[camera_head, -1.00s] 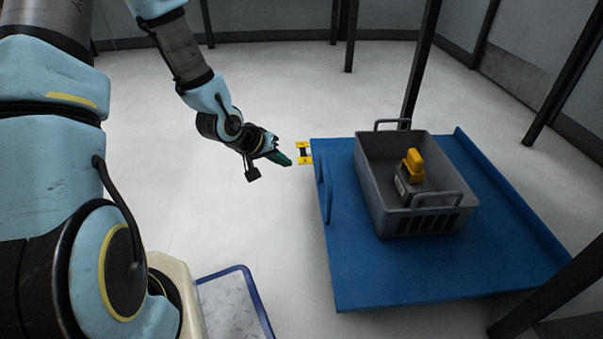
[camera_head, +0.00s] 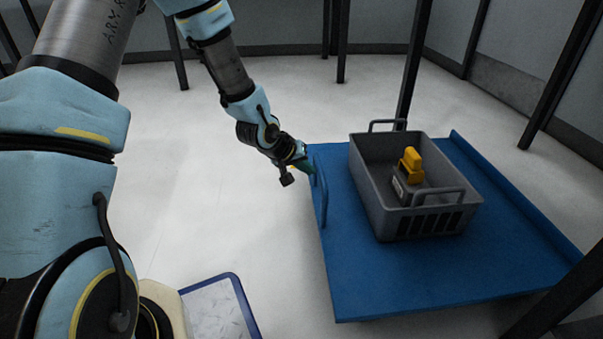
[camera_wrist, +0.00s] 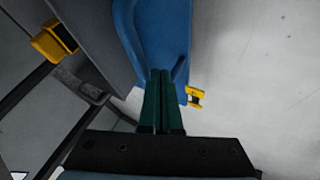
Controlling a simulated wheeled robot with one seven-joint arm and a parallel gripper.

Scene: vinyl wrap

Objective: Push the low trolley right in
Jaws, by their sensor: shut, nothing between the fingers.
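The low trolley (camera_head: 440,275) is a flat blue platform on the right in the head view, with a blue handle bar (camera_head: 321,190) along its left edge. Part of its blue deck also shows in the wrist view (camera_wrist: 165,35). My gripper (camera_head: 310,170) is at the trolley's far left corner, close to the handle. In the wrist view its two green fingers (camera_wrist: 165,75) are together with nothing between them, and their tips overlap the blue edge. I cannot tell whether they touch it. A yellow bracket (camera_wrist: 195,97) shows beside the fingers.
A grey crate (camera_head: 385,205) with a yellow-topped item (camera_head: 409,165) stands on the trolley. Dark posts (camera_head: 413,70) rise behind and at right, one (camera_head: 560,285) close to the near right corner. A blue-rimmed tray (camera_head: 240,292) is at lower left. The floor left of the trolley is clear.

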